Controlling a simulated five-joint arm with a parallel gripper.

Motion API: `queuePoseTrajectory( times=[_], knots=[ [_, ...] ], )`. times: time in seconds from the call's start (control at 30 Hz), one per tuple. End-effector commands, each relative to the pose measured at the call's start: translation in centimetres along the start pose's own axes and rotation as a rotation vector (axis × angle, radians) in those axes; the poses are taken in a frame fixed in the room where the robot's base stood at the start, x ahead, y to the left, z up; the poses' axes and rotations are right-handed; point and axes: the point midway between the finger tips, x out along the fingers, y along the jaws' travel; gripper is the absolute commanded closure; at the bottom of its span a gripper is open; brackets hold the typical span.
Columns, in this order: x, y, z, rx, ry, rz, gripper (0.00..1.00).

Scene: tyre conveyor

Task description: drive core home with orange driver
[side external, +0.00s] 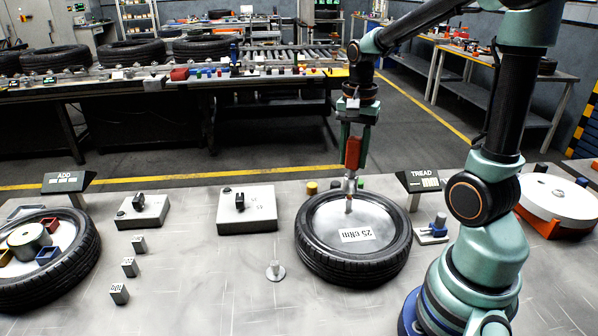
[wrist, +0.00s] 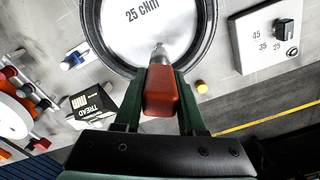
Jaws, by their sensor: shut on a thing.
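My gripper (side external: 354,148) is shut on the driver (side external: 353,153), which has a red-orange handle and a metal shaft. The driver points down, close to upright. In the wrist view the driver (wrist: 161,95) sits between the two green fingers (wrist: 162,72). Its tip is over the pale disc (side external: 340,215) inside the black tyre (side external: 312,257), at a small metal fitting (side external: 348,207). I cannot tell whether the tip touches it. The core itself is not clear to see. A label (side external: 357,234) on the disc reads "25 cNm".
A grey box with a black knob (wrist: 284,32), marked 45, 35 and 25, stands beside the tyre. A TREAD sign (side external: 421,181) and a blue-based fixture (side external: 435,231) stand right of it. A metal peg (side external: 275,271) and small blocks (side external: 129,267) lie left. A second tyre (side external: 45,289) holds parts.

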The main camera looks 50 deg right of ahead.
Motion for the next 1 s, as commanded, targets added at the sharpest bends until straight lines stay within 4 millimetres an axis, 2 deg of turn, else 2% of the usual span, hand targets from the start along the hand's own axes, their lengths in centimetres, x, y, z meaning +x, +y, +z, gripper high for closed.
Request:
queuePoseTrajectory(
  times=[0.33,1.0],
  knots=[
    [0.0,0.0,0.0,0.0,0.001,-0.001,1.0],
    [1.5,0.0,0.0,0.0,0.0,0.0,1.0]
  ],
)
